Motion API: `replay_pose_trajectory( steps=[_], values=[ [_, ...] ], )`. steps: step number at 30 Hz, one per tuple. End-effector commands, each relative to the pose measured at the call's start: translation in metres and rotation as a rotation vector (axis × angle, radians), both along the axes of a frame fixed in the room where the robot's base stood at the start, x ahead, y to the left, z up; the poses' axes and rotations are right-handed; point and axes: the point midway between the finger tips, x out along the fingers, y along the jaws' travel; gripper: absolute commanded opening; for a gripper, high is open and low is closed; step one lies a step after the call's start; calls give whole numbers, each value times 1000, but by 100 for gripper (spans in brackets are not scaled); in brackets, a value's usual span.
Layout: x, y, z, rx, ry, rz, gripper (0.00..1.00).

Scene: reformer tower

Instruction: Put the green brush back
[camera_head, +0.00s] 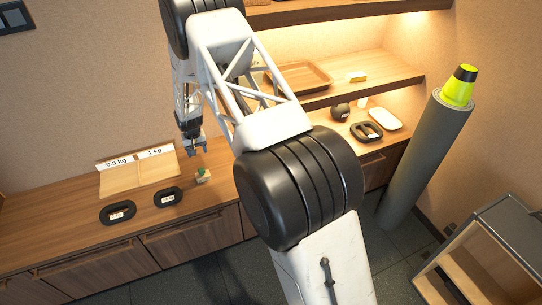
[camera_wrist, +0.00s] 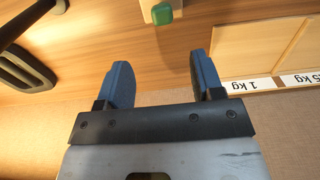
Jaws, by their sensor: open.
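A small cream block with a green top (camera_head: 202,174), which may be the green brush, stands on the wooden counter. Its green part also shows at the top edge of the wrist view (camera_wrist: 162,14), where the block is partly cut off. My gripper (camera_head: 194,148) hangs above the counter, behind and slightly left of the block in the head view. In the wrist view, my gripper (camera_wrist: 164,78) has its two blue fingers wide apart with nothing between them. The green-topped block lies beyond the fingertips, roughly centred between them. I cannot make out bristles.
A wooden board (camera_head: 137,178) labelled 0.5 kg and 1 kg lies left. Two black weights (camera_head: 118,213) (camera_head: 168,197) lie in front. A black ring-shaped piece (camera_head: 367,132) and white dish (camera_head: 384,119) are right. A shelf tray (camera_head: 300,78) is above. A yellow-green cone (camera_head: 459,88) tops a grey roll.

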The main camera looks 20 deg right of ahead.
Motion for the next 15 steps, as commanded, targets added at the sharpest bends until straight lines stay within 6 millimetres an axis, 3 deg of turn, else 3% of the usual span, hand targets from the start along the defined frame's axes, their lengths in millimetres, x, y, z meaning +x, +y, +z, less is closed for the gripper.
replay_pose_trajectory(
  steps=[8, 15],
  values=[
    [-19, -12, 70, 2, -20, -2, 61],
    [-51, -25, 144, 3, -39, -2, 61]
  ],
)
